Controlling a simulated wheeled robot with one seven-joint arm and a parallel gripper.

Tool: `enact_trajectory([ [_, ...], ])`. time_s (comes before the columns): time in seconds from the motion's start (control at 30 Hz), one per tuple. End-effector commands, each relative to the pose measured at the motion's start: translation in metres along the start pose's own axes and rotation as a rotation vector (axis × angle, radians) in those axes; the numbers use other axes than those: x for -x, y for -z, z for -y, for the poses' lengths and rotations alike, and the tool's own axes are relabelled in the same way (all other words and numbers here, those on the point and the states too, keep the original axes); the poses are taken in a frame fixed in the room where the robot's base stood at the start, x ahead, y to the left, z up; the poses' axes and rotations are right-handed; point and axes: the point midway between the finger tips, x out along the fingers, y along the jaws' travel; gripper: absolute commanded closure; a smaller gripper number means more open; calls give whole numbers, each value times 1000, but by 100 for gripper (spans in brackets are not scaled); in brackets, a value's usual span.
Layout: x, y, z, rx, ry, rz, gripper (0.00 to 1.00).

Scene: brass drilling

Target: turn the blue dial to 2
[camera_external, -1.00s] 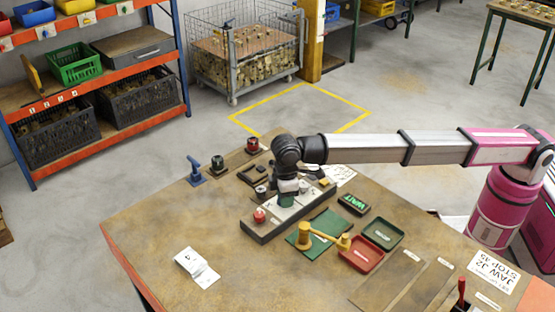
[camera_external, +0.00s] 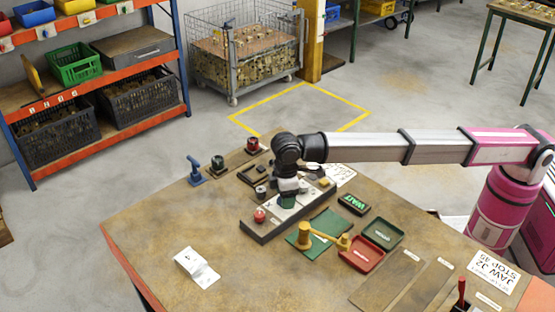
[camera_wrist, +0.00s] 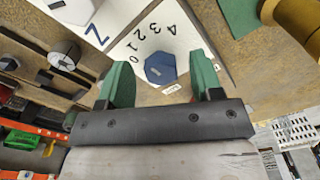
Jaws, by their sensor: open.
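The blue dial (camera_wrist: 160,68) is a hexagonal knob on a white plate (camera_wrist: 150,35) marked 0 to 4, seen in the wrist view. A short pale line shows on its top; I cannot tell for sure which number it points to. My gripper (camera_wrist: 162,78) is open, with one green finger left of the dial and the other right of it. Both fingers look apart from the dial; their height relative to it is unclear. In the external view my gripper (camera_external: 287,201) is over the grey panel (camera_external: 262,230) and hides the dial.
A red knob (camera_external: 260,215) sits at the panel's near end. The table's left front is mostly clear around a folded card (camera_external: 197,267).

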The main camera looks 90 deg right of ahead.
Motion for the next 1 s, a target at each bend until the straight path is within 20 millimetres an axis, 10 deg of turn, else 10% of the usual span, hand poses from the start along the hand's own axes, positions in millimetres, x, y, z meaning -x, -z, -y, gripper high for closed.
enact_trajectory([
  [0.5, 87, 1, 0, 0, 0, -2, 40],
  [1.0, 102, 0, 0, 0, 0, 0, 40],
])
